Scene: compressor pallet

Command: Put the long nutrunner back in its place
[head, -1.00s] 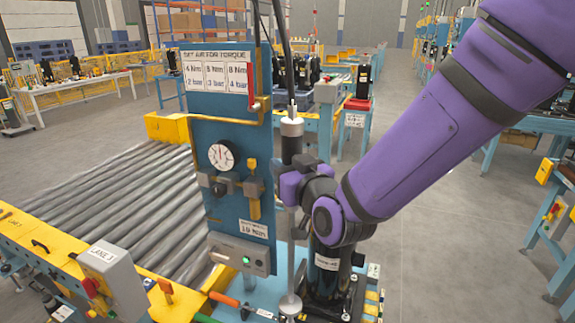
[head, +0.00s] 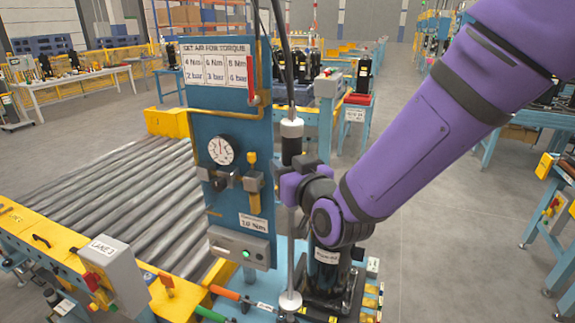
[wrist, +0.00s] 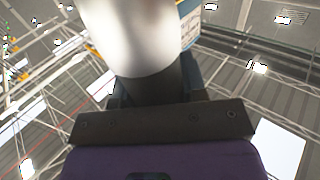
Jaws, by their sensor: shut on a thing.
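The long nutrunner (head: 291,128) hangs upright, with a silver collar on top, a black body and a long thin silver shaft. My gripper (head: 292,170) is shut on its black body below the collar. A silver cylinder of the tool also fills the top of the wrist view (wrist: 135,35), above the dark jaw plate (wrist: 160,120). The shaft's lower end (head: 290,300) is beside the base of a black compressor (head: 328,275); I cannot tell whether it touches anything. Dark hoses run up from the tool. Its place cannot be made out with certainty.
A blue panel (head: 228,110) with a gauge and torque sign stands close left of the tool. A roller conveyor (head: 130,200) lies further left. Hand tools (head: 225,293) lie below the panel. The grey floor (head: 440,230) on the right is clear.

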